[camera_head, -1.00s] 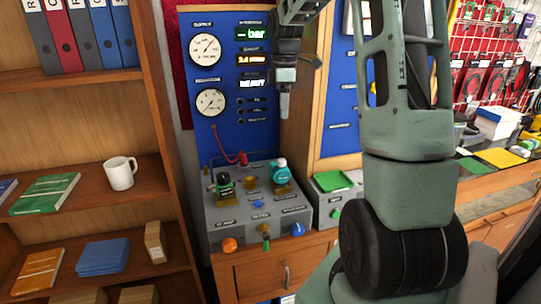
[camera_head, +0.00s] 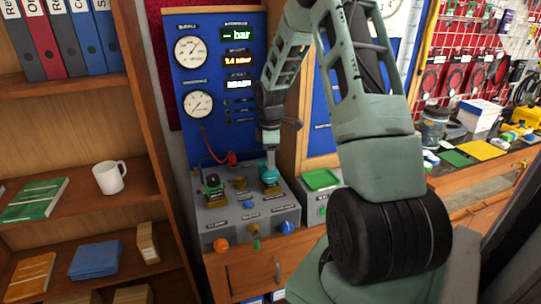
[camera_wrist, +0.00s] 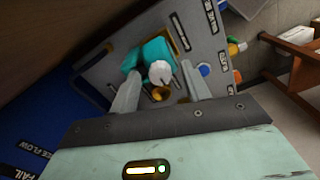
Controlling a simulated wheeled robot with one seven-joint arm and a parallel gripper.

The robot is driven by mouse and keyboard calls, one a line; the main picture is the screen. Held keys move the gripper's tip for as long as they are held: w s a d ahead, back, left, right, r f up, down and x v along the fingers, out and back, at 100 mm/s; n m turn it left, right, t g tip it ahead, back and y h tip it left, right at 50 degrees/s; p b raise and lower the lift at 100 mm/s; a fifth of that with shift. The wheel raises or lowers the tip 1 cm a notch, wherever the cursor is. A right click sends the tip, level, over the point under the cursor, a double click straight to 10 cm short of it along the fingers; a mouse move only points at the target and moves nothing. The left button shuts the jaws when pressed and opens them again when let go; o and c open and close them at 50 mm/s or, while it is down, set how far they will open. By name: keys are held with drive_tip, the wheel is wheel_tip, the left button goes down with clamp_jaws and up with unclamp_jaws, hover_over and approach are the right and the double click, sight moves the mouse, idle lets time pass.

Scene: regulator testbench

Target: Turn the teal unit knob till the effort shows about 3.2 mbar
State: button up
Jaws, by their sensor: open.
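The teal unit (camera_head: 269,175) stands on the right part of the grey test bench (camera_head: 245,213). In the wrist view the teal unit (camera_wrist: 153,52) carries a white round knob (camera_wrist: 160,73), with brass-coloured parts beside it. My gripper (camera_head: 270,151) is just above the unit, pointing down. In the wrist view the two fingers of my gripper (camera_wrist: 159,82) are apart, one on each side of the white knob; I cannot tell whether they touch it. The orange display (camera_head: 238,60) on the blue panel seems to read about 2.4 mbar, but is small.
A dark unit with green (camera_head: 213,183) stands left on the bench. Orange (camera_head: 221,245) and blue (camera_head: 287,227) knobs stick out at its front. A red hose (camera_head: 231,158) hangs behind. The wooden shelf (camera_head: 150,150) is to the left; a green-topped box (camera_head: 321,180) is to the right.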

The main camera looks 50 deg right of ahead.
drive_tip(key=shift+f, duration=0.1)
drive_tip(key=c, duration=1)
drive_tip(key=shift+m, duration=0.5)
drive_tip(key=m+b, duration=0.1)
drive_tip(key=m, duration=0.3)
drive_tip(key=shift+m, duration=0.4)
drive_tip(key=m, duration=0.5)
drive_tip(key=shift+a+b, duration=0.1)
drive_tip(key=shift+b, duration=0.3)
drive_tip(key=m, duration=0.5)
drive_tip(key=shift+m, duration=0.4)
drive_tip(key=m, duration=0.4)
drive_tip(key=shift+m, duration=0.4)
